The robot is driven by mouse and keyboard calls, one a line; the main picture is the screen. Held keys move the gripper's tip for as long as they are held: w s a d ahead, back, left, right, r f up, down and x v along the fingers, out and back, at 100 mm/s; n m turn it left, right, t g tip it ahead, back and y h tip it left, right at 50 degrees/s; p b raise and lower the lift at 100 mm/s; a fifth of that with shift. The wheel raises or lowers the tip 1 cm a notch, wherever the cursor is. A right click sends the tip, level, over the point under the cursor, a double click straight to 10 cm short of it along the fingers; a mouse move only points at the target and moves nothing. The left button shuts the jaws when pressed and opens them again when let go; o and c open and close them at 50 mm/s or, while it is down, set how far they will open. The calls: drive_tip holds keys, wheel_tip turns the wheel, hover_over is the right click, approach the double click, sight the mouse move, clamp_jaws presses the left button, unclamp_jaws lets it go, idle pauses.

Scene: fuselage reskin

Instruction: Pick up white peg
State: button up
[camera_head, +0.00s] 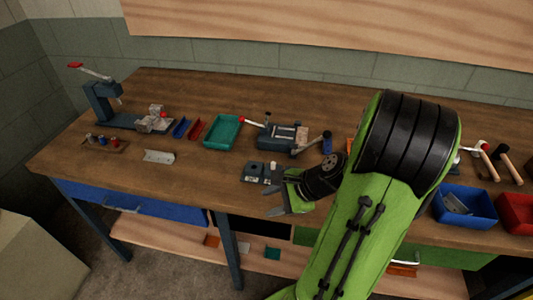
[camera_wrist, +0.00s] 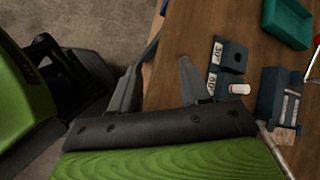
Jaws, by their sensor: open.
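The white peg (camera_head: 273,166) is a short white cylinder at the right side of a dark block (camera_head: 255,172) near the bench's front edge. In the wrist view the white peg (camera_wrist: 239,89) shows beside the dark block (camera_wrist: 232,55) and its white angle labels. I cannot tell whether it sits in a hole. My gripper (camera_head: 275,201) is open and empty, at the front edge, just nearer than the block. In the wrist view my gripper's fingers (camera_wrist: 158,80) are spread apart, with the peg to their right, outside them.
A grey vise (camera_head: 283,138) stands behind the block, with a teal tray (camera_head: 222,132) to its left. A blue bin (camera_head: 465,206) is at right. Bare bench lies left of the block.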

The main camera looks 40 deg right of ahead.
drive_tip(key=s+d+r+m+t+h+p, duration=0.2)
drive_tip(key=s+d+m+t, duration=0.1)
drive_tip(key=d+m, duration=0.3)
drive_tip(key=s+d+r+m+t+h+p, duration=0.1)
drive_tip(key=s+d+r+m+t+p, duration=0.15)
drive_tip(key=d+m, duration=0.35)
drive_tip(key=b, duration=0.5)
approach(273, 168)
drive_tip(key=shift+m+t, duration=0.3)
drive_tip(key=shift+t, duration=0.05)
drive_tip(key=x, duration=0.8)
drive_tip(key=shift+d+r, duration=0.2)
drive_tip(key=shift+d, duration=0.05)
drive_tip(key=shift+r, duration=0.1)
clamp_jaws()
